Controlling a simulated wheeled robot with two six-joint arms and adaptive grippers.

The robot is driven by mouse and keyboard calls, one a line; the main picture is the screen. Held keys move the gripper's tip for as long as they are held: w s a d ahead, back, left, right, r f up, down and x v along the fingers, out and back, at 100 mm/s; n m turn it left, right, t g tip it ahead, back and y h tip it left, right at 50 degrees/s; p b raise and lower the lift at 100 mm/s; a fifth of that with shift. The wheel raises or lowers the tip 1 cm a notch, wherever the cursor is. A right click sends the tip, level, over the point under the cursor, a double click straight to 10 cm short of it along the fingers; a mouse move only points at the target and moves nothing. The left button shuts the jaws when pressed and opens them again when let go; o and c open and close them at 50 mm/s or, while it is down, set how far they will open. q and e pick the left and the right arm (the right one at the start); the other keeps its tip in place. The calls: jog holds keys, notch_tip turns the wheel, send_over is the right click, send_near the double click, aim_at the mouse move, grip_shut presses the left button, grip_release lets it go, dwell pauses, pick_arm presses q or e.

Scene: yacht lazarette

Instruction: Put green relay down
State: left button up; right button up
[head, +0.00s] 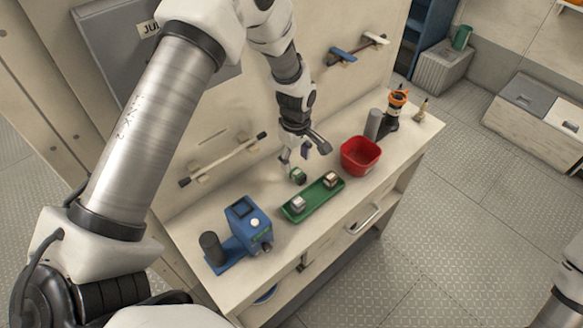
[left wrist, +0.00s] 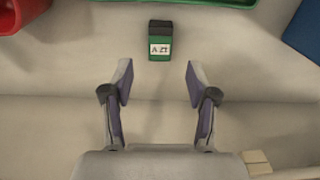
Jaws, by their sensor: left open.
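The green relay (head: 298,175) is a small block with a dark top, on the pale bench top between the green tray (head: 312,202) and the wall. In the left wrist view the relay (left wrist: 160,45) shows a white label and stands free, just beyond the fingertips. My left gripper (head: 304,156) is open above and beside it; in the left wrist view the spread fingers (left wrist: 158,82) have nothing between them. The tray holds two other small blocks, a light one (head: 297,203) and a brownish one (head: 331,180). My right gripper is out of view.
A red bin (head: 360,156) stands right of the tray. A blue device (head: 248,224) and a dark cylinder (head: 212,248) are at the left. A grey cylinder (head: 373,124) and an orange-topped item (head: 397,99) stand at the far end. A rail (head: 222,160) runs along the wall.

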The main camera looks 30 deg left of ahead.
aim_at(295, 171)
pick_arm(q)
jog(key=shift+s+d+f+p, duration=0.1)
jog(key=shift+d+f+p, duration=0.15)
jog(key=shift+f+p, duration=0.7)
jog(key=f, duration=0.3)
jog(key=shift+a+p, duration=0.3)
jog(key=shift+a+f, duration=0.15)
jog(key=shift+d, duration=0.3)
jog(key=c, duration=1.1)
jog(key=shift+a, duration=0.1)
grip_shut()
jog(key=shift+r, duration=0.2)
